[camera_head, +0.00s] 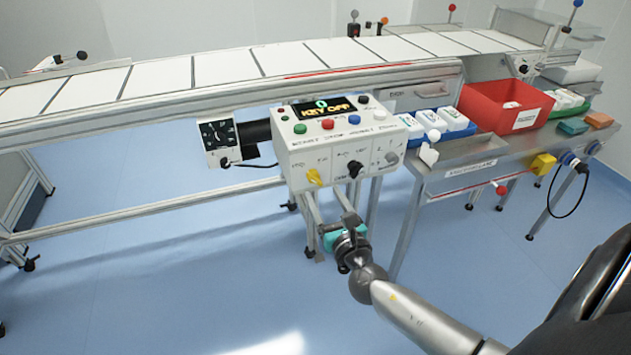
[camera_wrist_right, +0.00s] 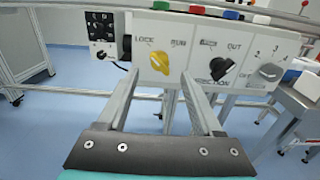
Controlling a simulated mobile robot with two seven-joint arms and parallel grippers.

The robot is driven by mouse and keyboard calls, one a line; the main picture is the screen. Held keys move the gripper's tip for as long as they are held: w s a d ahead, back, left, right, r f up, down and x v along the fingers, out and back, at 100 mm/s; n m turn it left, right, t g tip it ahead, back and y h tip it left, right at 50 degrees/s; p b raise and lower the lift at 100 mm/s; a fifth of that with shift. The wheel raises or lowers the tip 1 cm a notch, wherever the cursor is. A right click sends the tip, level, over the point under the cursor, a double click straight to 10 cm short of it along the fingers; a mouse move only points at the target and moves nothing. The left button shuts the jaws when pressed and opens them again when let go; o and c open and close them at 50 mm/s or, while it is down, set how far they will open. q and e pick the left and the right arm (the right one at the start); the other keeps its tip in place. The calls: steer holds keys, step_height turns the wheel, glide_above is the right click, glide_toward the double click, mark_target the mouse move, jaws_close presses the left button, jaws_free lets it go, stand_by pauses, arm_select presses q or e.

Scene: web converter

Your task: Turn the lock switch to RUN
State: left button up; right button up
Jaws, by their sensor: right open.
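The lock switch (camera_head: 314,177) is a yellow knob at the lower left of the white control box's front face (camera_head: 333,176). In the right wrist view the yellow knob (camera_wrist_right: 159,62) sits between the words LOCK and RUN, its narrow end tilted up to the left, towards LOCK. The box's display (camera_head: 326,106) reads KEY OFF. My right gripper (camera_head: 325,205) is below and in front of the box. In the right wrist view its two fingers (camera_wrist_right: 158,85) are apart, with the knob beyond and between their tips, and nothing is held. My left gripper is not in view.
A black knob (camera_wrist_right: 222,69) sits right of the yellow one, and a grey knob (camera_wrist_right: 270,72) further right. Coloured buttons (camera_head: 327,124) line the box top. A conveyor (camera_head: 220,66) runs behind. A side table with a red bin (camera_head: 505,104) stands at right.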

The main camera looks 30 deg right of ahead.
mark_target(316, 182)
steer(key=x, duration=0.5)
steer(key=shift+w+b, duration=0.1)
steer(key=shift+b, duration=0.3)
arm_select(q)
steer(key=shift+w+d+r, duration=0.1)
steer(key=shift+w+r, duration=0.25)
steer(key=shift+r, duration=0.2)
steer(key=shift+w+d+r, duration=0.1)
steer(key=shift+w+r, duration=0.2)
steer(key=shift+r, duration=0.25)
arm_select(e)
steer(key=shift+w+d, duration=0.15)
steer(key=shift+w, duration=0.55)
steer(key=shift+c, duration=0.4)
jaws_close()
